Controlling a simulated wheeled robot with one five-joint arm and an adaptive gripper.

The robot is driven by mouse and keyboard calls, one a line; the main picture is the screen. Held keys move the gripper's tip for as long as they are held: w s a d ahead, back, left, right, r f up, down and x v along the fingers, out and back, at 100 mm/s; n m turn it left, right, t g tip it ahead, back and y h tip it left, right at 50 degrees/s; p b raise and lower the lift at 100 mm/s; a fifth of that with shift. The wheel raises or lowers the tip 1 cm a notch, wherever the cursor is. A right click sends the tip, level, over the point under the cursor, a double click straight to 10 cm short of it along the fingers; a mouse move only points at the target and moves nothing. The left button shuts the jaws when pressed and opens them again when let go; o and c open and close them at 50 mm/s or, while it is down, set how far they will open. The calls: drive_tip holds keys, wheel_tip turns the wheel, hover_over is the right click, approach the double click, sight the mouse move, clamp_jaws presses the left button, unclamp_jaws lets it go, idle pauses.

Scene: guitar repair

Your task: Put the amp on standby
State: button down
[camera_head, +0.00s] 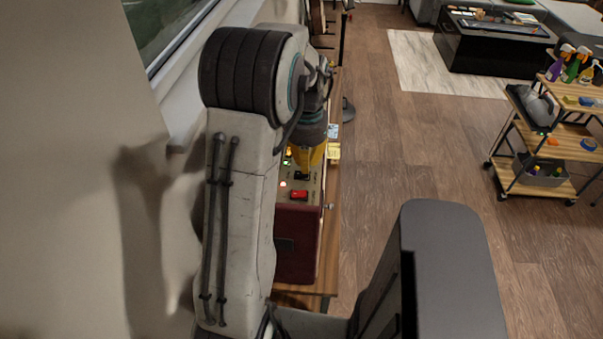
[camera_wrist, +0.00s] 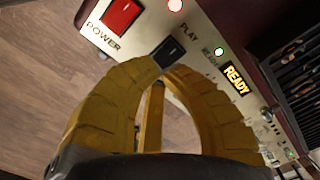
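The amp (camera_head: 297,243) is a dark red box with a pale control panel, standing on a wooden bench along the wall. In the wrist view its panel (camera_wrist: 205,22) has a red POWER switch (camera_wrist: 121,17) and a black rocker switch (camera_wrist: 168,52) with PLAY printed beside it. A lit READY sign (camera_wrist: 235,79) is farther along. My gripper (camera_wrist: 163,70) has its yellow fingers bowed, with the tips together right at the black switch. Nothing shows between the tips. I cannot tell if they touch the switch. Any label behind the fingers is hidden.
A pink-white lamp (camera_wrist: 175,5) and a green-ringed lamp (camera_wrist: 219,52) glow on the panel. A wall and window sill lie close left of my arm. A wooden trolley (camera_head: 545,146) with bottles stands at right. The floor between is clear.

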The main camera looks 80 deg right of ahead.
drive_tip(key=shift+f+b, duration=1.1)
drive_tip(key=shift+f, duration=0.3)
idle(0.7)
drive_tip(key=shift+r, duration=0.2)
drive_tip(key=shift+r+p, duration=2.95)
drive_tip(key=shift+r, duration=0.45)
